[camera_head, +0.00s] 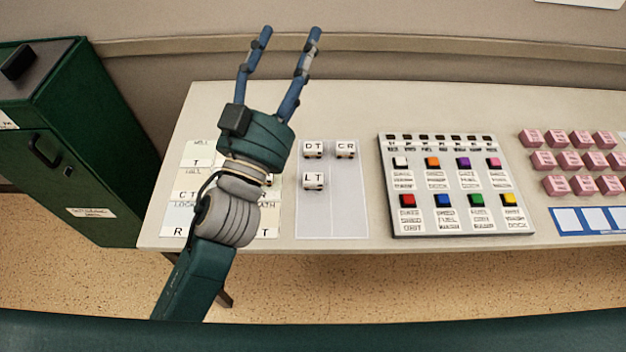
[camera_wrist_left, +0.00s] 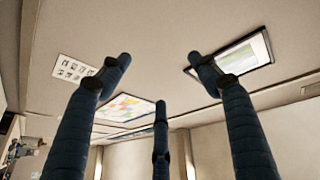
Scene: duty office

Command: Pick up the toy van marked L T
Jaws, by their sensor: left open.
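The toy van marked L T (camera_head: 313,181) is a small white block-like van on a pale grey mat (camera_head: 333,222) on the table. Two like vans stand behind it on the mat, one marked D T (camera_head: 313,149) and one marked C R (camera_head: 345,149). My left gripper (camera_head: 291,32) is open and empty, raised with its fingers pointing up, to the left of and beyond the vans. In the left wrist view its fingers (camera_wrist_left: 160,75) are spread with nothing between them. My right gripper is not in view.
White lettered cards (camera_head: 184,195) lie left of the mat, partly hidden by my left arm. A panel with coloured buttons (camera_head: 391,222) lies right of the mat, then several pink blocks (camera_head: 541,160). A green cabinet (camera_head: 80,120) stands left of the table (camera_head: 345,100).

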